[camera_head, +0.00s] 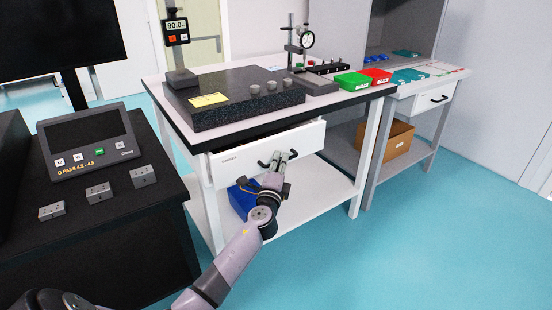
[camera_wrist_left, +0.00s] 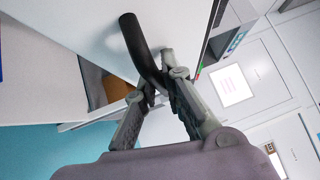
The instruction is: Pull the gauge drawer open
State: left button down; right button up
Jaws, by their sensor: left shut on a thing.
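The gauge drawer (camera_head: 229,165) is a white drawer under the worktop of the white table. In the head view it stands a little out of the table, with a dark gap above its front at the left. My left gripper (camera_head: 277,161) is at the drawer front, shut on the black bar handle (camera_head: 291,154). In the left wrist view, the handle (camera_wrist_left: 136,40) runs down between the two fingers of the gripper (camera_wrist_left: 156,88). The drawer's inside is mostly hidden. My right gripper is not in view.
A dark granite plate (camera_head: 225,117) with small cylinders and a gauge stand (camera_head: 291,45) stands on the table. A blue bin (camera_head: 240,200) is on the lower shelf, close to my arm. A black bench (camera_head: 110,245) stands left. The floor at right is clear.

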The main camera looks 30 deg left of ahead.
pick_arm(q)
jog(key=s+d, duration=0.3)
jog(key=d, duration=0.6)
jog(key=s+d+b, duration=0.1)
jog(key=s+d, duration=0.3)
jog(key=d, duration=0.5)
jog(key=shift+s, duration=0.25)
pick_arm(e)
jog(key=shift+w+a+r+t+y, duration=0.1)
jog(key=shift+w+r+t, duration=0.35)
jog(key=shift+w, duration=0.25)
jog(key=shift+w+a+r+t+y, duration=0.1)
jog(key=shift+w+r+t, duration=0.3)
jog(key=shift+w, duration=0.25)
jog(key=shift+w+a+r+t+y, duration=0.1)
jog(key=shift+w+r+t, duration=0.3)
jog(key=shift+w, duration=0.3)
pick_arm(q)
jog(key=shift+f, duration=0.1)
jog(key=c, duration=1.7)
grip_release()
